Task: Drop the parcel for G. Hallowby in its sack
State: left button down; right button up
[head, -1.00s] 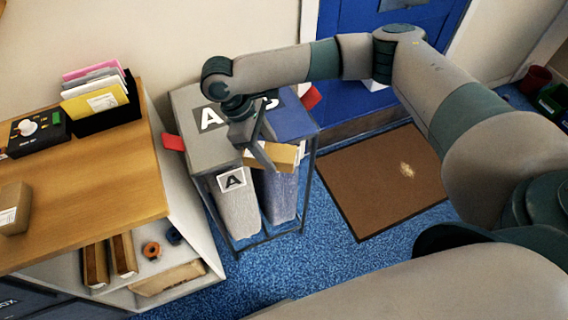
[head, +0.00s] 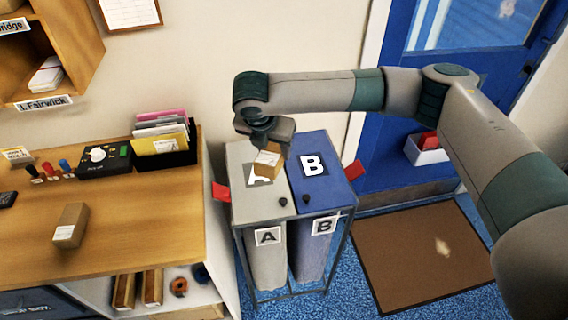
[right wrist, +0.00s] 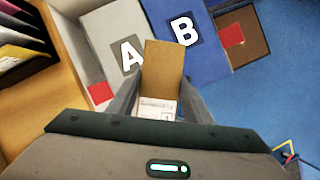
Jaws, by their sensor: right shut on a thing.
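My right gripper (head: 270,147) is shut on a small brown carton parcel (head: 267,164) and holds it above the grey lid. In the right wrist view the parcel (right wrist: 163,68) sits between the fingers; its white label is too small to read. Sack A (head: 265,262) hangs under a grey lid marked A (head: 263,203), partly hidden by the parcel. Sack B (head: 310,252) hangs to its right under a blue lid marked B (head: 326,189). Both lids look closed, each with a dark knob near its front edge. My left gripper is not in view.
A wooden counter (head: 130,230) at left holds another carton (head: 71,225), a black box with a dial (head: 101,159) and a file holder (head: 168,162). Red flaps (head: 221,192) stick out beside the lids. A brown mat (head: 425,256) lies before the blue door (head: 460,100).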

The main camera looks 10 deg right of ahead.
jog(key=w+a+r+n+y+p, duration=0.2)
jog(key=w+r+n, duration=0.2)
jog(key=r+n, duration=0.2)
jog(key=shift+a+r+t, duration=0.25)
jog(key=shift+a+t, duration=0.05)
jog(key=shift+w, duration=0.1)
jog(key=shift+w+f+b, duration=0.5)
jog(key=shift+w+b, duration=0.3)
jog(key=shift+w+f+b, duration=0.5)
jog(key=shift+w+b, duration=0.25)
jog(key=shift+w, duration=0.1)
jog(key=shift+w+f+b, duration=0.5)
jog(key=shift+w+b, duration=0.3)
